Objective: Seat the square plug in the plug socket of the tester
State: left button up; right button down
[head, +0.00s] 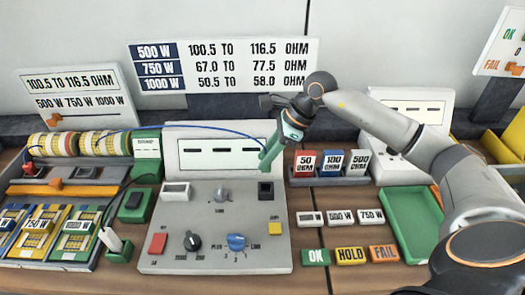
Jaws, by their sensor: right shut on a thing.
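The tester (215,240) is a grey box with a sloped panel and an upright white display at its back. A dark square opening, which looks like the plug socket (265,190), is at the panel's upper right. My right gripper (287,130) comes in from the right and is shut on a green piece, which looks like the square plug (269,153). The plug is tilted, with its lower end above and close to the dark opening; they appear apart. A blue cable (190,129) runs from it to the left. The plug's end face is hidden. My left gripper is not in view.
Mesh rolls (100,143) and a rack of coloured cards (45,232) stand at the left. Resistance blocks (332,163), label tiles (341,217) and an empty green tray (408,222) are at the right. A red button (158,243) and knobs stand up from the panel.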

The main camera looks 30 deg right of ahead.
aim_at(266, 172)
jog(key=shift+f+b, duration=2.6)
jog(key=shift+f, duration=0.3)
jog(key=shift+b, duration=0.35)
jog(key=shift+f+b, duration=1.35)
jog(key=shift+f, duration=0.2)
jog(key=c, duration=0.5)
grip_release()
jog(key=shift+c, duration=0.2)
